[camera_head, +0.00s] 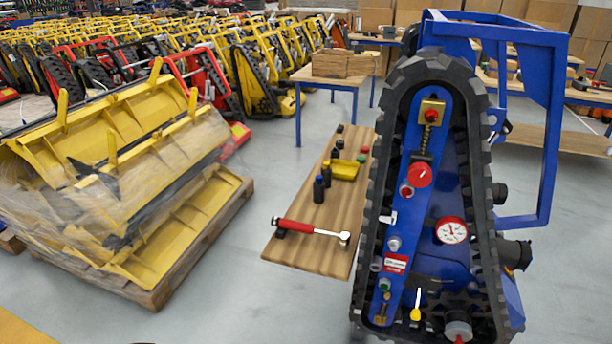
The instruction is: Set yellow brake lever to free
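The blue tracked carrier (415,200) stands upright on the right, with its black rubber track (370,215) looping around a blue panel. A small lever with a yellow knob (415,315) sits low on the panel. Its thin stem runs nearly straight up from the knob, so the knob end hangs down. Any free or brake marking beside it is too small to read. Neither of my grippers is in view.
Above the lever are a dial gauge (451,230), a red round knob (419,175) and a red label (395,263). Left of the carrier, a wooden board (310,210) holds a red-handled wrench (310,229) and bottles. Yellow parts (150,140) lie on a pallet (215,220).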

